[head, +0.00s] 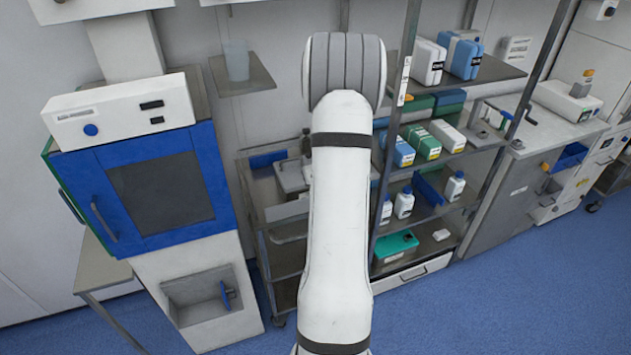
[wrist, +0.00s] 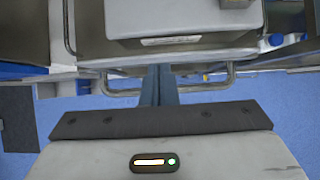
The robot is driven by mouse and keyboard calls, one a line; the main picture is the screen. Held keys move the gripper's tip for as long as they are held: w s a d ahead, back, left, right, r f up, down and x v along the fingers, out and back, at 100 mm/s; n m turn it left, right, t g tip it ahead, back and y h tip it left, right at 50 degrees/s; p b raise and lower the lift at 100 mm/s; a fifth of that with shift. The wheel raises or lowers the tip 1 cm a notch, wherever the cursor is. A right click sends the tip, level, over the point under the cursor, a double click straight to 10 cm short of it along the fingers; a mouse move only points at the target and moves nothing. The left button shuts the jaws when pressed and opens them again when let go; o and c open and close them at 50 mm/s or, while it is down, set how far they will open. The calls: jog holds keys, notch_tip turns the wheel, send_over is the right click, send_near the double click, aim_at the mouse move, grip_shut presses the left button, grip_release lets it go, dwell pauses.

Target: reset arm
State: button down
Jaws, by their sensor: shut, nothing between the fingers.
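My gripper (wrist: 158,78) shows in the wrist view, with its two dark fingers close together, shut and empty. They point away from the camera toward a grey metal cart or shelf with a rail (wrist: 215,88). I cannot tell whether the fingertips touch it. In the head view, my white arm stands up through the middle of the picture and bends at a rounded grey joint at the top. My gripper is hidden in the head view.
A blue-framed cabinet (head: 160,190) stands left. Behind my arm is a metal cart (head: 285,255). To its right, a shelf rack (head: 478,160) holds boxes and bottles. A counter (head: 520,145) stands far right. Blue floor (head: 520,310) is clear at front right.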

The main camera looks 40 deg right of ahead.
jog(key=shift+s, duration=0.2)
dwell(0.3)
jog(key=a+r+n+y+b, duration=0.1)
jog(key=a+r+n, duration=0.4)
jog(key=a, duration=0.4)
jog(key=a+r+n+y+b, duration=0.2)
jog(key=a+r+n, duration=0.1)
jog(key=a+n, duration=0.5)
jog(key=a+r+n+y+b, duration=0.1)
jog(key=a+r+n, duration=0.4)
jog(key=a, duration=0.4)
jog(key=s+a+n+g+b, duration=0.2)
jog(key=s+a+n+b, duration=0.1)
jog(key=s+a+n, duration=0.7)
jog(key=s+a+n+g+h+b, duration=0.1)
jog(key=s+n, duration=0.9)
jog(key=n, duration=0.2)
jog(key=shift+a+f+h+b, duration=0.3)
jog(key=shift+a, duration=0.05)
jog(key=shift+w, duration=0.15)
